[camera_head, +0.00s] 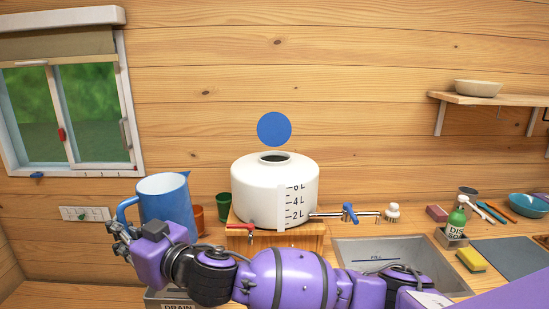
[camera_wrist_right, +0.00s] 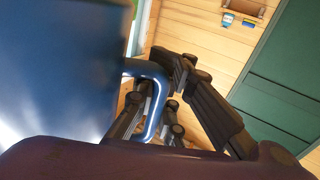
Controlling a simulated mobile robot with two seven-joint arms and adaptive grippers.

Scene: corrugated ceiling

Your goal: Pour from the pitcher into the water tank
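The blue pitcher (camera_head: 165,199) stands nearly upright at the left in the head view. Its base is hidden behind my right arm. My right gripper (camera_head: 138,237) is at its handle (camera_head: 126,210), with the fingers closed around it. In the right wrist view the pitcher (camera_wrist_right: 60,70) fills the left side, and its handle lies between the black fingers (camera_wrist_right: 165,100). The white water tank (camera_head: 255,190) stands right of the pitcher, with a round opening (camera_head: 275,157) on top and litre marks on its side. My left gripper is not in view.
A blue disc (camera_head: 274,129) shows above the tank. The tank rests on a wooden stand (camera_head: 300,240) with a red-handled tap (camera_head: 241,228). A green cup (camera_head: 224,206) sits between pitcher and tank. A sink (camera_head: 385,253) with a faucet (camera_head: 350,213) lies to the right.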

